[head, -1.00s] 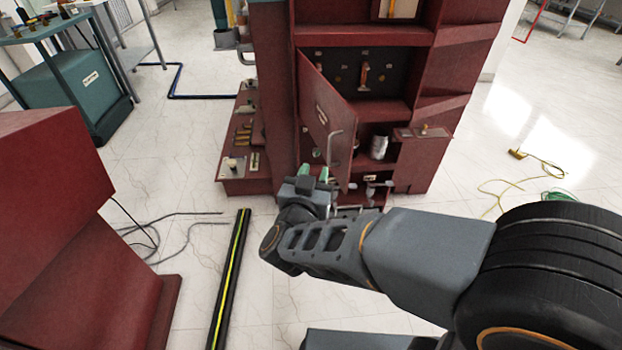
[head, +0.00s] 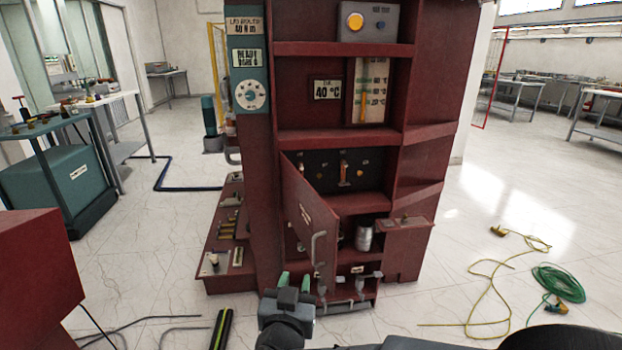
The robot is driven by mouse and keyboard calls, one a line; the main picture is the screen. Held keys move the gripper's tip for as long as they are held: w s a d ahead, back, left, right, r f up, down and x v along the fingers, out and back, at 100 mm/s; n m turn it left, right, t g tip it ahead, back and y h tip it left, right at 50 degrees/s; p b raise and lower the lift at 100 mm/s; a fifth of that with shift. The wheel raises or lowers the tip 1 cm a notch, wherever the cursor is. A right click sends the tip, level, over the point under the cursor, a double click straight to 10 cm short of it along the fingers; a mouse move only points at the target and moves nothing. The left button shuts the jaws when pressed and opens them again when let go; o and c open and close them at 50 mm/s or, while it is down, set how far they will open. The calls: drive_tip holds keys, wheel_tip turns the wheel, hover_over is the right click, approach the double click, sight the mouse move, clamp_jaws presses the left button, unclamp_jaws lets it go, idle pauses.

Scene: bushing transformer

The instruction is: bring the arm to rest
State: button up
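My gripper (head: 294,284) shows at the bottom middle of the head view, in front of the dark red cabinet (head: 258,200). I see nothing held in that gap. The gripper is close to the cabinet's lower front in the picture; whether it touches cannot be told.
A red block (head: 38,270) stands at the left. A black and yellow floor strip (head: 221,328) and grey cables (head: 140,322) lie near it. A yellow cable (head: 490,268) and a green coil (head: 558,283) lie on the right floor. A teal cart (head: 60,175) stands at the back left.

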drive_tip(key=w+d+r+n+g+y+p, duration=0.2)
drive_tip(key=r+g+y+p, duration=0.15)
drive_tip(key=r+p, duration=0.25)
drive_tip(key=w+d+r+n+g+y+p, duration=0.1)
drive_tip(key=d+r+g+y+p, duration=0.1)
drive_tip(key=r+y+p, duration=0.3)
drive_tip(key=s+d+r+g+h+p, duration=0.3)
drive_tip(key=s+d+g+p, duration=0.1)
drive_tip(key=d, duration=0.4)
drive_tip(key=s+d+r+m+g+h+p, duration=0.1)
drive_tip(key=s+d+r+g+h+p, duration=0.2)
drive_tip(key=s+d+p, duration=0.3)
drive_tip(key=shift+s+d+r+g+p, duration=0.35)
drive_tip(key=shift+s+d+g, duration=0.4)
drive_tip(key=shift+d, duration=0.45)
drive_tip(key=shift+o, duration=0.9)
drive_tip(key=shift+d, duration=0.1)
